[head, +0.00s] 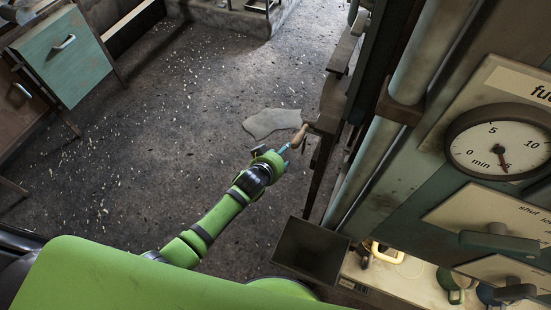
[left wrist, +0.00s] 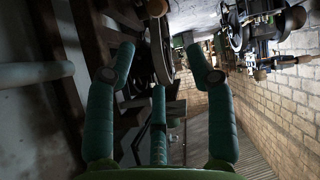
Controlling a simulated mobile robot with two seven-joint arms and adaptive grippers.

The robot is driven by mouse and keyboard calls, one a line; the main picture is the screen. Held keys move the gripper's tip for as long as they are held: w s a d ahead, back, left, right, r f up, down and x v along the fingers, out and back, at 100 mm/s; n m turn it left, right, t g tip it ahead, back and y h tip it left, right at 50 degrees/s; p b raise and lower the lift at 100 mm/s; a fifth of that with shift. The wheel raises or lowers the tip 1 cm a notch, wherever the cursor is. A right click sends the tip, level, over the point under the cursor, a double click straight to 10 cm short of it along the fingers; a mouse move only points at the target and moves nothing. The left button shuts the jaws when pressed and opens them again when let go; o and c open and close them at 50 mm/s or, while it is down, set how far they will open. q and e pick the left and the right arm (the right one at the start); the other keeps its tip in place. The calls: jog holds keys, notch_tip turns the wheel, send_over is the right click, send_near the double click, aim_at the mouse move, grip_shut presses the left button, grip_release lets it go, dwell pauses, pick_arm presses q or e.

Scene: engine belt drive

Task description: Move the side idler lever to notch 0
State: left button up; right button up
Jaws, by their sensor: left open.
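A wooden handle (head: 299,136) sticks out from the side of the machine in the head view; it may be the side idler lever, but no label or notch marks can be read there. My left gripper (head: 283,152) is just below and left of this handle; whether they touch is unclear. In the left wrist view, the teal fingers of my left gripper (left wrist: 160,62) are spread apart with nothing clearly held between them. A rounded wooden knob (left wrist: 157,8) shows beyond the fingertips at the top. My right gripper is not in view.
Pipes (head: 375,150) and a dial gauge (head: 500,145) with a red pointer are on the machine at right. An open dark bin (head: 311,250) is low beside the machine. The speckled floor (head: 170,110) at left is mostly clear.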

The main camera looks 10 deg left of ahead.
pick_arm(q)
jog(key=v, duration=0.4)
jog(key=shift+s, duration=0.1)
dwell(0.5)
jog(key=s+a+f+m+g+y+b, duration=0.1)
jog(key=s+a+f+g, duration=0.25)
jog(key=s+f, duration=0.7)
jog(key=s+a+f+g+y+b, duration=0.15)
jog(key=s+a+f, duration=0.4)
jog(key=f, duration=0.75)
jog(key=s+a+f+g, duration=0.1)
jog(key=s+f, duration=0.2)
jog(key=s, duration=0.5)
jog(key=s+a+f+g, duration=0.1)
jog(key=s+f, duration=0.3)
jog(key=s, duration=0.5)
jog(key=s+a+f+m+g, duration=0.1)
jog(key=s+f+g, duration=0.1)
jog(key=s, duration=0.6)
jog(key=shift+s+a+f+g+b, duration=0.2)
jog(key=shift+s+f+g+b, duration=0.2)
jog(key=shift+f, duration=0.45)
